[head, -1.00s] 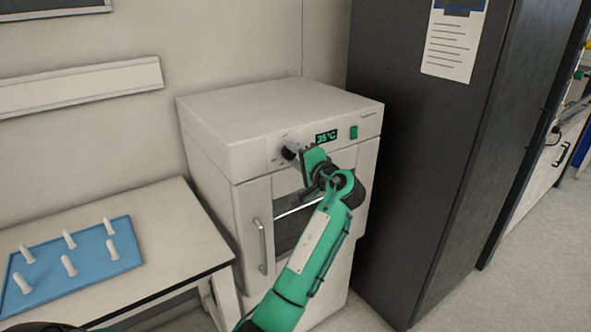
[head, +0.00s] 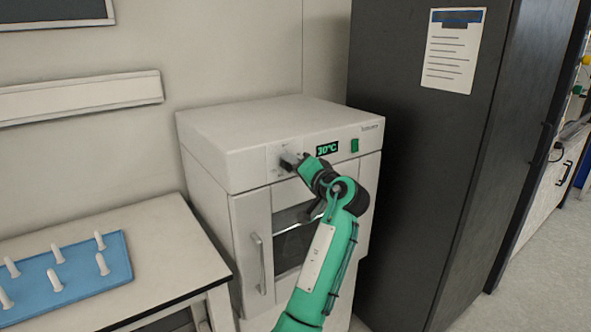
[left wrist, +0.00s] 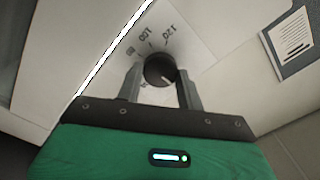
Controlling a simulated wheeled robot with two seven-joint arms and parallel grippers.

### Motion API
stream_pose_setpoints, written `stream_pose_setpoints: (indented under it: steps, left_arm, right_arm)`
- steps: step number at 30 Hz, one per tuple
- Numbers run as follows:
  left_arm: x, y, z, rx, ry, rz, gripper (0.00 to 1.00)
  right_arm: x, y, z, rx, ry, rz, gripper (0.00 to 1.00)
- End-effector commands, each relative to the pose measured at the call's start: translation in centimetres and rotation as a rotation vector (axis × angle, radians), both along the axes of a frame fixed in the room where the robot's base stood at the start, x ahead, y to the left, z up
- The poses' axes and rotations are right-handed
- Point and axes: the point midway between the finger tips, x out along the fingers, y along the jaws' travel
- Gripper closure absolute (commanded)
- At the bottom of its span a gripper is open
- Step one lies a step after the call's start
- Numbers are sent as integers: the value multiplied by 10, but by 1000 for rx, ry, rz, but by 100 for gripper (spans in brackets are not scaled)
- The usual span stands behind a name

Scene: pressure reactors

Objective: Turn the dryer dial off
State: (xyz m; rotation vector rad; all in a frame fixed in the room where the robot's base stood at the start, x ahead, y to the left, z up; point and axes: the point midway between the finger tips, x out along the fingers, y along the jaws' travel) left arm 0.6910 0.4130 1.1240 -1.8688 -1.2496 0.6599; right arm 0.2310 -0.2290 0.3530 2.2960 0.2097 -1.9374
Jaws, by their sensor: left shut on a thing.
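The dryer (head: 250,125) is a white cabinet with a green display (head: 327,149) that reads 30°C. Its dark round dial (left wrist: 159,69) has a printed scale around it, with 100 and 120 legible in the left wrist view. My left gripper (head: 291,163) is at the dryer's front panel. Its two grey fingers are on either side of the dial, shut on it. In the head view the gripper mostly hides the dial. My right gripper is not in view.
A green switch (head: 355,146) is right of the display. The dryer door has a vertical handle (head: 260,263). A tall dark cabinet (head: 430,160) stands close on the right. At left, a white table (head: 160,250) holds a blue pegged tray (head: 95,285).

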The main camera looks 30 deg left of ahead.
Motion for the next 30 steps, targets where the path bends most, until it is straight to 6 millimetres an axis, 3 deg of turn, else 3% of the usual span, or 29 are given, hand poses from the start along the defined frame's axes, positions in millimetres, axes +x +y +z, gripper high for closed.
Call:
stream_pose_setpoints:
  steps: [13,14,17,26,30]
  left_arm:
    - [0,-1,-3,-8,-2,0,85]
    - [0,-1,-3,-8,-2,0,61]
    - [0,-1,-3,-7,-3,0,41]
    - [0,-1,-1,-4,-5,0,41]
    - [-4,-12,-2,-5,-4,-3,41]
  right_arm:
    - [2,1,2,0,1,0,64]
    - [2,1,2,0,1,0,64]
    - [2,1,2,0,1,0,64]
    - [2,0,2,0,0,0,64]
    - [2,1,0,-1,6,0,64]
